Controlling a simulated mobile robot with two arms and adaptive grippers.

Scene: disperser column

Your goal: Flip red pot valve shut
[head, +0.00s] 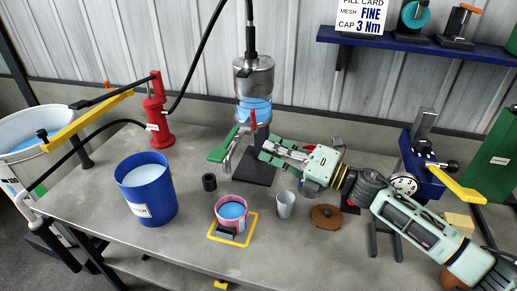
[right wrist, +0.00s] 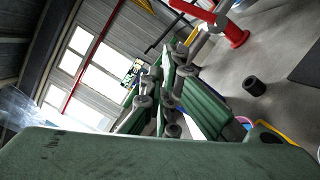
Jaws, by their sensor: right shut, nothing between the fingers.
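The steel pot (head: 254,82) stands on a dark stand at the back middle, with a blue band of liquid showing near its bottom. A small upright red lever (head: 253,119) shows under the pot, and I take it for the red pot valve. A green lever (head: 222,145) slants out to the lower left beside a metal spout. My right gripper (head: 270,152) is shut and empty, to the right of the spout and below the red lever, apparently apart from it. Its fingers (right wrist: 170,95) fill the middle of the right wrist view. My left gripper is out of view.
A red hand pump (head: 155,122) and a blue bucket (head: 147,190) stand to the left. A pink-rimmed pot (head: 231,222), a grey cup (head: 285,204) and a black cylinder (head: 209,182) stand in front. A blue fixture (head: 425,165) is at the right.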

